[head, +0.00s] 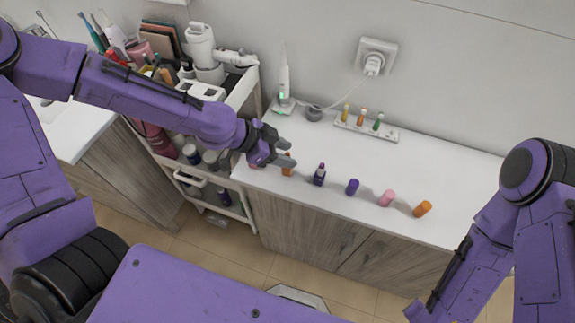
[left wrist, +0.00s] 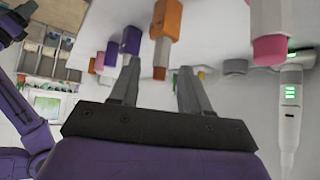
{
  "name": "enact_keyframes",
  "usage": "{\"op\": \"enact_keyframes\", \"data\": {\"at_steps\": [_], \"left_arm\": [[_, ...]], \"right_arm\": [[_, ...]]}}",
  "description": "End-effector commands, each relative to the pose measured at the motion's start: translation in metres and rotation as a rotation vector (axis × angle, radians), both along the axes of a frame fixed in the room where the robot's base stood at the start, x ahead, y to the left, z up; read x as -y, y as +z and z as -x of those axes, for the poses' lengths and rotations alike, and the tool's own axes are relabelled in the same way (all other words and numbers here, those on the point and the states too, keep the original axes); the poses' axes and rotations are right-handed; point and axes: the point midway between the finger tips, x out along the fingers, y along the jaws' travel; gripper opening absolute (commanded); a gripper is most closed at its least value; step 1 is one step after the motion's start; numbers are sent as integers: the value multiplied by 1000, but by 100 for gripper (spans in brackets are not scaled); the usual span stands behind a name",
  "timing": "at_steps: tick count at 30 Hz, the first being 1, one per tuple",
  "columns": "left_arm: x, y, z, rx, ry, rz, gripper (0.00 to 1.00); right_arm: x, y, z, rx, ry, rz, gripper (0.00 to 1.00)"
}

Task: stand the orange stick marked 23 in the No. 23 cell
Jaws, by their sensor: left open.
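My left gripper (head: 288,152) is open above the counter's left part. An orange stick (head: 287,170) stands right at its fingers, partly hidden by them in the head view. In the left wrist view, the orange stick (left wrist: 167,20) with its brown end lies between and just beyond the open fingertips (left wrist: 160,66); I cannot tell if they touch it. Another orange piece (head: 422,209) is at the right end of the row. No number is readable. A white rack (head: 388,134) at the back holds yellow, orange and green sticks.
A purple bottle (head: 319,176), a purple piece (head: 352,187) and a pink piece (head: 387,198) stand in the front row. A white electric toothbrush (head: 284,85) stands behind. The counter is clear between row and rack.

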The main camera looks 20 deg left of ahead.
Motion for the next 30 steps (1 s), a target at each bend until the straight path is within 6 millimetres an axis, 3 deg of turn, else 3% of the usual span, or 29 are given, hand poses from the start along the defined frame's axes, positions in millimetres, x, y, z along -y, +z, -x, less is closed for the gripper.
{"op": "enact_keyframes", "data": {"at_steps": [10,15,30], "left_arm": [[8,-9,-4,1,1,0,47],[8,-9,-4,0,0,0,0],[8,-4,-4,1,-2,0,0]], "right_arm": [[0,0,0,0,0,0,43],[0,0,0,0,0,0,43],[0,4,0,0,0,0,43]]}}
